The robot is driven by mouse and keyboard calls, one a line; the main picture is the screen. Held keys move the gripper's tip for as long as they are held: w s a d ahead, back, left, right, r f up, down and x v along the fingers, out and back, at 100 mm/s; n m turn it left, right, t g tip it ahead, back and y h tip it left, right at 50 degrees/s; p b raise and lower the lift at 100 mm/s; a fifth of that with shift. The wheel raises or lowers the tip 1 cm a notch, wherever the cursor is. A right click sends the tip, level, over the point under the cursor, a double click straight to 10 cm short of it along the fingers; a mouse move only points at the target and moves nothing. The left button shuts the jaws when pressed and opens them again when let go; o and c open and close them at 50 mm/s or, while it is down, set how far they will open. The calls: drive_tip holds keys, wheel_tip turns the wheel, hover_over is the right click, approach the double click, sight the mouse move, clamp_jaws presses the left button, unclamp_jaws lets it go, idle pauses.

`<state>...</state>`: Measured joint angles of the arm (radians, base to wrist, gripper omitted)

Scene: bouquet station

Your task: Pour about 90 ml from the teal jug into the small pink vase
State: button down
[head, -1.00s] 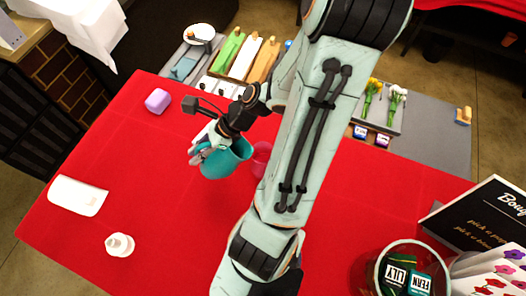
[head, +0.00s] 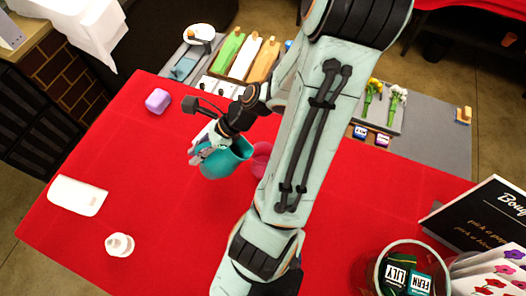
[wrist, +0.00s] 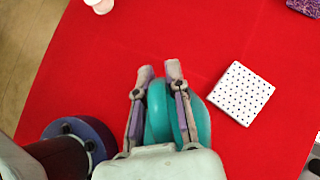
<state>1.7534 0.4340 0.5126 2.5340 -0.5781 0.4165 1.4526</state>
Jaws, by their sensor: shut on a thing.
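The teal jug (head: 225,162) is held over the red table, left of my forearm in the head view. It appears leaned a little right, its rim close to the pink vase (head: 260,158). The vase is partly hidden behind the jug and my arm. My gripper (head: 197,150) is shut on the jug's left side. In the wrist view my gripper's fingers (wrist: 160,72) straddle a teal part of the jug (wrist: 203,122). No stream of liquid shows, and the inside of the jug and vase cannot be seen.
A glass container (head: 365,272) and a black sign (head: 480,225) stand at lower right. A dotted white square (wrist: 241,93) shows in the wrist view.

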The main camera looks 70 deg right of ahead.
idle(0.3)
drive_tip(key=shift+w+a+f+g+h, duration=0.2)
drive_tip(key=shift+f+g, duration=0.1)
drive_tip(key=shift+f, duration=0.1)
drive_tip(key=shift+w+a+f+g+h, duration=0.1)
drive_tip(key=shift+w+f+g, duration=0.05)
drive_tip(key=shift+f+g, duration=0.2)
drive_tip(key=w+f+g+h, duration=0.1)
drive_tip(key=f, duration=0.1)
drive_tip(key=w+a+f+g+h+b, duration=0.1)
drive_tip(key=f+g, duration=0.1)
drive_tip(key=w+a+f+g+h, duration=0.1)
drive_tip(key=shift+w+a+f+b, duration=0.2)
drive_tip(key=shift+f+b, duration=0.1)
drive_tip(key=shift+f, duration=0.1)
drive_tip(key=shift+w+f+g+h, duration=0.25)
drive_tip(key=shift+f+g+h, duration=0.45)
drive_tip(key=shift+f+g, duration=0.25)
